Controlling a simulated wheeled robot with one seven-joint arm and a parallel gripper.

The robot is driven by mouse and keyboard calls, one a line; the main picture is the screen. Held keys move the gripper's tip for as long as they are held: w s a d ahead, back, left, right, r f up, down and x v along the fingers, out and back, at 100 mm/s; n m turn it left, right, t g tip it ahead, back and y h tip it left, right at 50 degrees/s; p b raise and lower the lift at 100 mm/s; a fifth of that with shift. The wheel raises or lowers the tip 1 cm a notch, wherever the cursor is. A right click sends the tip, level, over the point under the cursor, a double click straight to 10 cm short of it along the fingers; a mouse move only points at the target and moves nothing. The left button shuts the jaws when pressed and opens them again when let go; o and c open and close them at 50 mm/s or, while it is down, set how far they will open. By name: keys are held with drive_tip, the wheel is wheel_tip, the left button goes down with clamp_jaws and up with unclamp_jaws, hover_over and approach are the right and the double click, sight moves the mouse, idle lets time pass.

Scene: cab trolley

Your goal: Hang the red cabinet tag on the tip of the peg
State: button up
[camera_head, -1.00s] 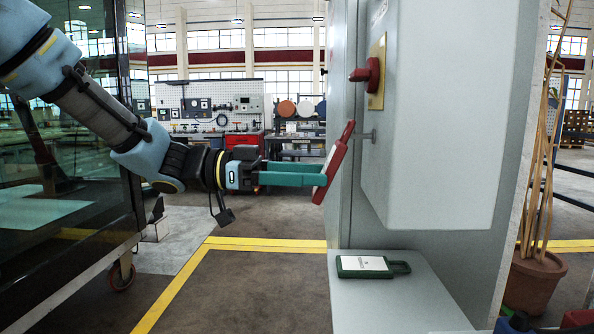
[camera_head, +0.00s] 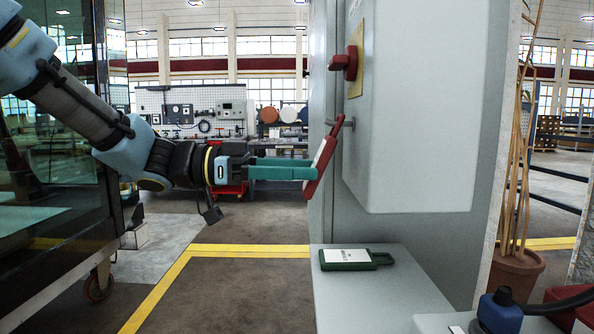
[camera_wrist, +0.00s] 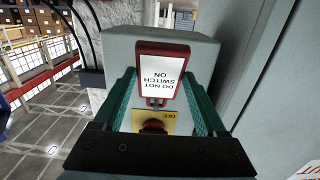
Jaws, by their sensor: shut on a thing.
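The red cabinet tag (camera_head: 321,167) is held by its sides between the teal fingers of my gripper (camera_head: 311,170), tilted with its top leaning right. In the wrist view the tag (camera_wrist: 163,68) shows a white "DO NOT SWITCH ON" label, upside down. The grey peg (camera_head: 349,123) sticks out to the left from the cabinet box, below the red switch knob. The tag's upper end is right at the peg's tip. I cannot tell whether the tip is in the tag's opening or only beside it.
A green tag (camera_head: 345,259) lies on the grey ledge (camera_head: 365,296) below. The grey cabinet box (camera_head: 420,120) carries a red knob (camera_head: 344,63) on a yellow plate. A blue-capped connector with a cable (camera_head: 499,312) is at the front right. A glass-sided trolley (camera_head: 55,240) stands left.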

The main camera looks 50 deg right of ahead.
idle(0.3)
drive_tip(key=o, duration=1.3)
drive_tip(key=b+v, duration=0.2)
drive_tip(key=v, duration=0.9)
drive_tip(key=w+a+f+n+t+y+p, duration=0.25)
drive_tip(key=w+a+f+n+t, duration=0.25)
drive_tip(key=a+f+n, duration=0.35)
drive_tip(key=w+a+f+n+t+y+p, duration=0.2)
drive_tip(key=w+a+f+n+t+p, duration=0.25)
drive_tip(key=a+f+n, duration=0.35)
drive_tip(key=w+a+n+t+y+p, duration=0.2)
drive_tip(key=a+n, duration=0.3)
drive_tip(key=a, duration=0.7)
drive_tip(key=w+a+n+t+y+p, duration=0.2)
drive_tip(key=a+n, duration=0.4)
drive_tip(key=a, duration=0.7)
drive_tip(key=shift+w+t+y+p, duration=0.3)
drive_tip(key=shift+w+t+y, duration=0.45)
drive_tip(key=shift+t, duration=0.4)
drive_tip(key=shift+s+f, duration=0.1)
drive_tip(key=shift+f, duration=0.05)
